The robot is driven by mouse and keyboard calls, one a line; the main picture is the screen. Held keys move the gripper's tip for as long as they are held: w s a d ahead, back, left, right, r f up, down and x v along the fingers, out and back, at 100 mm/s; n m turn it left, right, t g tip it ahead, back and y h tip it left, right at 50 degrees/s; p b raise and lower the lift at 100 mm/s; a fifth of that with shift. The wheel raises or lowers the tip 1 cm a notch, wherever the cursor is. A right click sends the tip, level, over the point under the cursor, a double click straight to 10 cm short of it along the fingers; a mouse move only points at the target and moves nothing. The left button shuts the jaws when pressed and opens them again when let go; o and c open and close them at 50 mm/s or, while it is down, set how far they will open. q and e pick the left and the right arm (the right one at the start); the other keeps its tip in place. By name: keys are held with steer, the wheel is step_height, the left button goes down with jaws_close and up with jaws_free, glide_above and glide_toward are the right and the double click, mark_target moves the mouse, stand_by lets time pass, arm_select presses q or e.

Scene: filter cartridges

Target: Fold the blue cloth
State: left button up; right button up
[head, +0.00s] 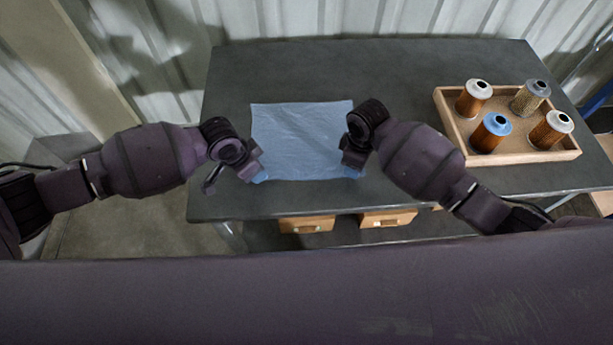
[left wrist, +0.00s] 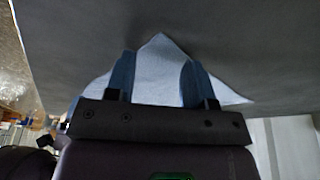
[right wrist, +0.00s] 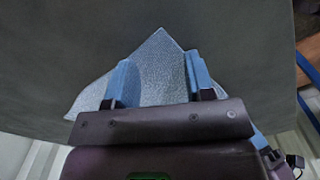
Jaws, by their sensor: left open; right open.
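The blue cloth (head: 302,137) lies flat and spread out on the dark grey table. My left gripper (head: 256,174) is at its near left corner, and my right gripper (head: 352,171) is at its near right corner. In the left wrist view the two blue fingers of the left gripper (left wrist: 158,85) stand apart with a corner of the cloth (left wrist: 160,62) between and beyond them. In the right wrist view the right gripper (right wrist: 160,85) is likewise open over a cloth corner (right wrist: 158,60). Whether the fingertips touch the cloth is not clear.
A wooden tray (head: 445,112) with several filter cartridges (head: 491,132) stands on the right of the table (head: 400,70). One cartridge has a blue top. Wooden drawers (head: 306,224) show under the near edge. The table behind the cloth and to its left is clear.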

arm_select(q)
steer(key=shift+f, duration=0.1)
arm_select(e)
steer(key=shift+f, duration=0.1)
arm_select(q)
steer(key=shift+c, duration=0.4)
arm_select(e)
steer(key=shift+c, duration=0.4)
arm_select(q)
steer(key=shift+s, duration=0.1)
jaws_close()
arm_select(e)
jaws_close()
